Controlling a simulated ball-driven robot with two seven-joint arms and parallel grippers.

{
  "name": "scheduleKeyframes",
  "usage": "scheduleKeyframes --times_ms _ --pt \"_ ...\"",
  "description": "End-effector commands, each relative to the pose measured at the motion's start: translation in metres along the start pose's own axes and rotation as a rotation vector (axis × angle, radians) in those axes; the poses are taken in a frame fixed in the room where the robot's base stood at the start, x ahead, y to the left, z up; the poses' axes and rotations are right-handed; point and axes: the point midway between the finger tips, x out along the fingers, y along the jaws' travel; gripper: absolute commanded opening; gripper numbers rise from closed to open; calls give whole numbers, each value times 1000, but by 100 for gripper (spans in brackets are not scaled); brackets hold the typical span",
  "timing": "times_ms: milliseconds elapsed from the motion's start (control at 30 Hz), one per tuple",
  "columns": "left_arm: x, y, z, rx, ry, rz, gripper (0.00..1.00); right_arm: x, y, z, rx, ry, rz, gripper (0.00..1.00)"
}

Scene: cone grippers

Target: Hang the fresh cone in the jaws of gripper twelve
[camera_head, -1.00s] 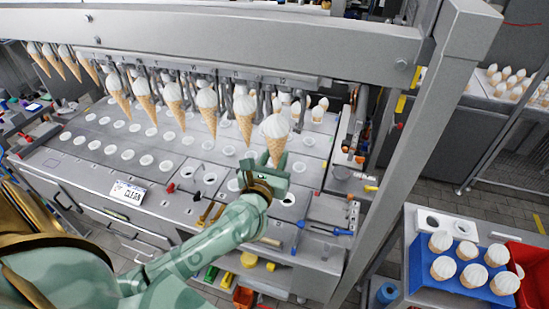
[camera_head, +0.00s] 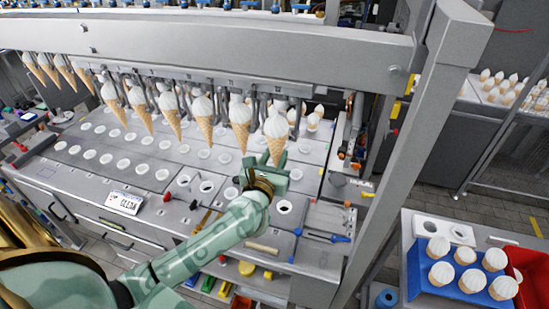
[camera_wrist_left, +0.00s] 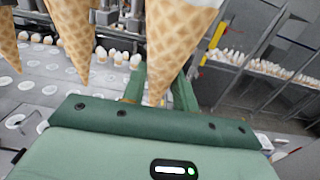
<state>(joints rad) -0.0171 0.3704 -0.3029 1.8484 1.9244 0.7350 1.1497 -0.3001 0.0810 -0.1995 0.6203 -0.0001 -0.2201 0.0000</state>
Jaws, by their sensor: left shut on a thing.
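The fresh cone (camera_head: 276,137), white on top with a tan waffle body, is upright in my left gripper (camera_head: 270,173), which is shut on its lower tip. In the left wrist view the cone (camera_wrist_left: 178,40) stands between the two green fingers (camera_wrist_left: 158,92). The cone is at the right end of the row of hanging cones, just right of the last one (camera_head: 240,122). Metal jaws under the rail (camera_head: 266,108) show behind its top. I cannot tell whether the cone touches them. Gripper twelve's jaws are partly hidden by it. My right gripper is not in view.
Several cones hang in a line along the overhead beam (camera_head: 240,38). Below is a grey deck (camera_head: 130,180) with white-rimmed holes. A post (camera_head: 395,170) stands to the right. A blue tray (camera_head: 425,290) of cones and a red bin (camera_head: 520,262) are at lower right.

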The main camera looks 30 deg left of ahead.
Motion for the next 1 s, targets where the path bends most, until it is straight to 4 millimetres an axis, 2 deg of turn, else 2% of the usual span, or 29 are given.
scheduleKeyframes --times_ms 233,1000 --pt "3 0 0 0 -1 0 18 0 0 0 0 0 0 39" --pt "36 0 0 0 -1 1 18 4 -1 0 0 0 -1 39"
